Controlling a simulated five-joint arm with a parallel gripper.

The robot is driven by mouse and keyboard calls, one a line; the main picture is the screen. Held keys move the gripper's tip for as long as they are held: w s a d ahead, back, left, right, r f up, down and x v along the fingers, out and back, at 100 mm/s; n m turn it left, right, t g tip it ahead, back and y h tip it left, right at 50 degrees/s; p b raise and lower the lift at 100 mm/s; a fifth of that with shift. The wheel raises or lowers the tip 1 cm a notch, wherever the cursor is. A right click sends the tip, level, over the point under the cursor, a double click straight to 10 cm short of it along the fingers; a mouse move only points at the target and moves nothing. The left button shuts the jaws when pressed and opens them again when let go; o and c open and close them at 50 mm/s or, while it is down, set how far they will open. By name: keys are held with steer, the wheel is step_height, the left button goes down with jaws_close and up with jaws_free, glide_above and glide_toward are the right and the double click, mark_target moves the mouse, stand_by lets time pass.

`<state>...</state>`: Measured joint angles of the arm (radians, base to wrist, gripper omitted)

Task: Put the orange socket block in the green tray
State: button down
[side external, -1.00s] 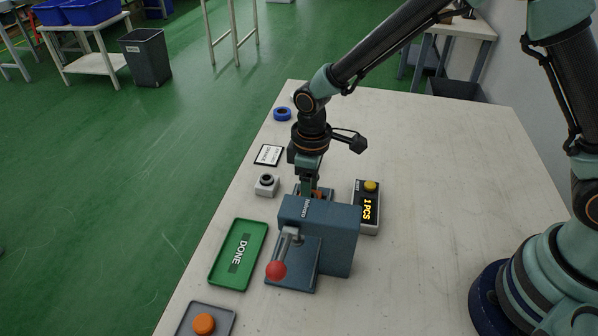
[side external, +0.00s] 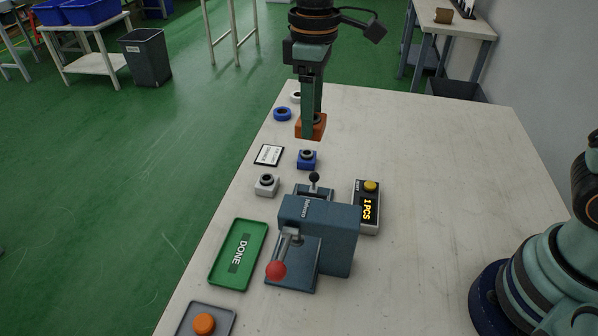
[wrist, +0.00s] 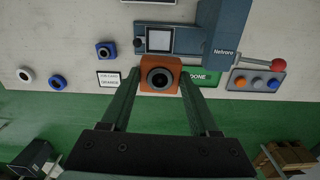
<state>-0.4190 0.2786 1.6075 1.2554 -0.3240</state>
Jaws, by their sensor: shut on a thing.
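The orange socket block (side external: 318,127) is gripped between the fingers of my gripper (side external: 311,122) and held up above the table, beyond the blue-grey press. In the wrist view the block (wrist: 174,74) sits between the two fingertips, with its round dark socket facing the camera. The green tray (side external: 221,277), marked DONE, lies at the table's left edge, left of the press and nearer the camera than the block. In the wrist view the tray (wrist: 213,82) is just right of the block, partly hidden by a finger.
The blue-grey press (side external: 335,240) has a red-knobbed lever (side external: 276,270). A blue socket block (side external: 307,161) stands beyond it; a grey-white one (side external: 267,186) is left. A counter (side external: 367,222) reads 1 PCS. A grey button panel (side external: 222,326) lies near.

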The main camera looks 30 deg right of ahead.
steer(key=s+a, duration=0.2)
steer(key=a, duration=1.5)
steer(key=f, duration=1.5)
steer(key=shift+w+d+f, duration=0.15)
steer(key=shift+w+f, duration=0.05)
steer(key=shift+f, duration=2.5)
steer(key=shift+f, duration=0.1)
steer(key=shift+c, duration=0.7)
jaws_free()
